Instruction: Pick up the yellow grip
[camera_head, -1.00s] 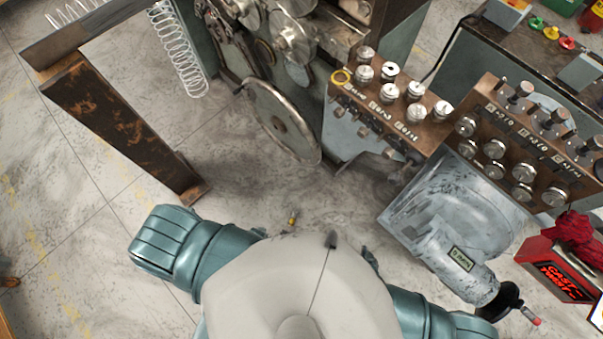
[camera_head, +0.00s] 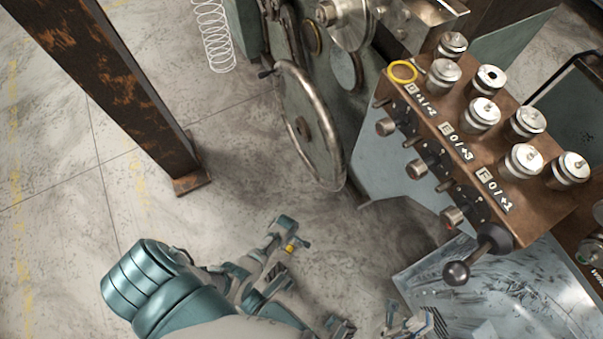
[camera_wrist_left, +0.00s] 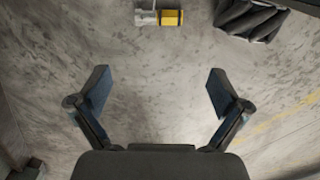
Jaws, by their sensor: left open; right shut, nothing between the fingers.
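The yellow grip (camera_head: 291,247) shows as a small yellow block with a grey end, seemingly on the floor, beside my left arm's grey-teal links, which partly cover it. In the left wrist view the yellow block (camera_wrist_left: 170,18) with its grey cylinder sits at the top edge, beyond the fingers. My left gripper (camera_wrist_left: 156,80) is open, with only bare floor between its fingers. My right gripper (camera_head: 410,322) is at the bottom edge, shut and empty, apart from the grip.
A brown control panel (camera_head: 540,215) with several metal knobs and a yellow ring (camera_head: 402,71) is at the right. A black ball lever (camera_head: 457,273) juts from it. A handwheel (camera_head: 310,130) and a rusty post (camera_head: 110,80) stand beyond. A dark ribbed object (camera_wrist_left: 250,18) lies near the grip.

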